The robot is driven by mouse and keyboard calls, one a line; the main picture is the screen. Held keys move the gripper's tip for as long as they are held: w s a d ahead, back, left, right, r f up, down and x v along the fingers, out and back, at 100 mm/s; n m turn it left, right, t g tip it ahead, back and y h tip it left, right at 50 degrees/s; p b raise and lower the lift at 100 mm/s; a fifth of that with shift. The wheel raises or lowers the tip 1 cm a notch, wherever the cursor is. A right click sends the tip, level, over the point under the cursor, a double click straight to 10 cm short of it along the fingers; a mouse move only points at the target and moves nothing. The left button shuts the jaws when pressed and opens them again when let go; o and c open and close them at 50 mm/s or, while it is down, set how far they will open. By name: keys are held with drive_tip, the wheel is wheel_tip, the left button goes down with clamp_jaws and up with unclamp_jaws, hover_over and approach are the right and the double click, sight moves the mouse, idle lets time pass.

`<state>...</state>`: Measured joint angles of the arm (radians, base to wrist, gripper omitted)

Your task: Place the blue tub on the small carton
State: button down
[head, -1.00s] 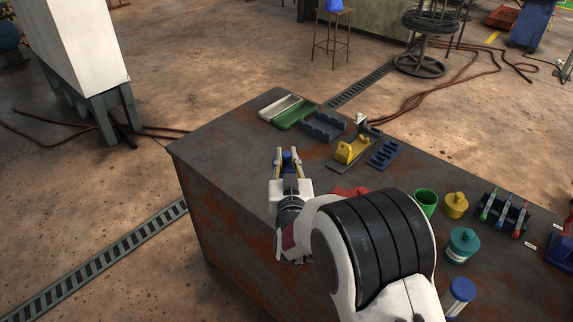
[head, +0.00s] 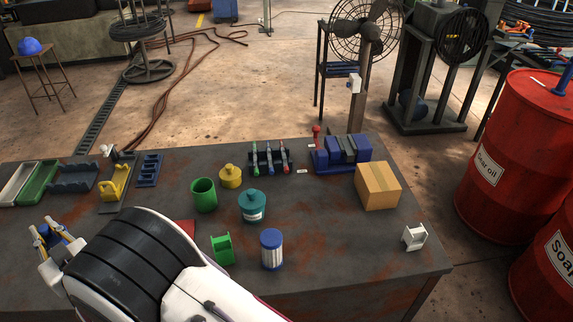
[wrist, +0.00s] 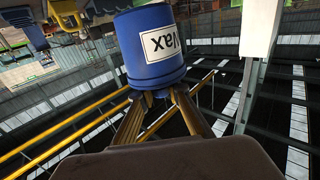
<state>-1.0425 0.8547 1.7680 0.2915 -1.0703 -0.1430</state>
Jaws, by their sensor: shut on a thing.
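In the head view my gripper (head: 43,236) is at the far left, above the table's left part, with a bit of the blue tub (head: 60,232) showing; the arm hides part of this area. The small carton (head: 377,188) is a closed brown box with a tape strip, standing at the right part of the table. My gripper is far to its left, and the carton's top is bare.
Between them stand a green cup (head: 204,196), a yellow pot (head: 230,177), a teal jar (head: 252,206), a green holder (head: 222,248) and a blue-lidded jar (head: 271,249). A blue vise (head: 342,152) is behind the carton. A white holder (head: 414,237) sits near the right edge.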

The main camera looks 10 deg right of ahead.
drive_tip(key=w+d+r+m+t+h, duration=0.2)
drive_tip(key=w+d+m+h, duration=0.15)
drive_tip(key=w+d, duration=0.9)
drive_tip(key=w+d+r+m+t+h, duration=0.2)
drive_tip(key=w+d+r+h, duration=0.15)
drive_tip(key=w+d, duration=0.9)
drive_tip(key=w+d+r+m+t+h, duration=0.15)
drive_tip(key=d+h, duration=0.25)
drive_tip(key=d, duration=0.9)
drive_tip(key=w+d+r+m+h, duration=0.1)
drive_tip(key=w+d+m+h, duration=0.2)
drive_tip(key=d, duration=1.1)
drive_tip(key=s+d+m+g+h, duration=0.1)
drive_tip(key=s+d+m+h, duration=0.1)
drive_tip(key=d, duration=0.8)
drive_tip(key=s+d+m+g+h, duration=0.2)
drive_tip(key=s+d+m+h, duration=0.1)
drive_tip(key=d, duration=0.8)
drive_tip(key=s+d+m+g+h, duration=0.2)
drive_tip(key=d+h, duration=0.4)
drive_tip(key=d, duration=0.5)
drive_tip(key=s+m, duration=0.1)
drive_tip(key=s, duration=0.1)
drive_tip(key=shift+s+r+h, duration=0.2)
drive_tip(key=shift+s+h, duration=0.1)
drive_tip(key=shift+g, duration=0.25)
wheel_tip(320, 180, down, 6)
